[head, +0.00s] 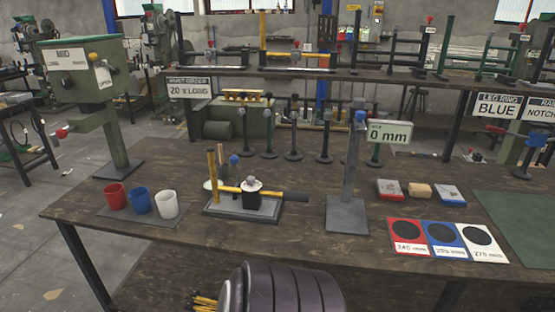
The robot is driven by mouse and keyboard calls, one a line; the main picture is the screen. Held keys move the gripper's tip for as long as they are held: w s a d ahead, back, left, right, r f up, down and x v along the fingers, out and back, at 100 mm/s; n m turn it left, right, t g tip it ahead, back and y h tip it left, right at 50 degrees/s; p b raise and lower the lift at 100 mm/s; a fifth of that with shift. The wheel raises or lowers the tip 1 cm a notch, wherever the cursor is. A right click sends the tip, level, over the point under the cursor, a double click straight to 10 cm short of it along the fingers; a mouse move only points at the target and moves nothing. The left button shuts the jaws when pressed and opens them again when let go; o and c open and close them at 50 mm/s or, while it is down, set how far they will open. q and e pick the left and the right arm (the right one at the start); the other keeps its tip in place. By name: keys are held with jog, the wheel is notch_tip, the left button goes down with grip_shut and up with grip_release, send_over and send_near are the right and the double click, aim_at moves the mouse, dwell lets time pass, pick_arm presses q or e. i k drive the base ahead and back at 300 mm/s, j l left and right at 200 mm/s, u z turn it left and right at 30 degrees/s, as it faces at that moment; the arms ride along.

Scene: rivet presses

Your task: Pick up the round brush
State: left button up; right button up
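No item is clearly recognisable as the round brush. A yellow rod with a dark cylindrical end (295,196) lies across the grey stand (226,211) at the middle of the table and may be it, but I cannot tell for sure. On the same stand are an upright yellow post (212,172), a blue-topped post (234,168) and a black pot with a pale top (252,194), which hides part of the rod. Neither of my grippers is in view.
Red (115,197), blue (139,202) and white (167,206) cups stand left of the stand. A tall grey post (350,180) with a "0 mm" sign (390,133) stands to the right. Colour cards (446,252) lie front right. A dark ribbed form (285,290) fills the bottom middle.

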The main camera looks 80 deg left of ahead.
aim_at(220, 150)
jog(key=u, duration=2.15)
jog(key=i+j+u, duration=0.15)
jog(key=j+u, duration=0.15)
jog(key=u, duration=0.15)
jog(key=i+j+u, duration=0.15)
jog(key=j+u, duration=0.25)
jog(key=l, duration=0.1)
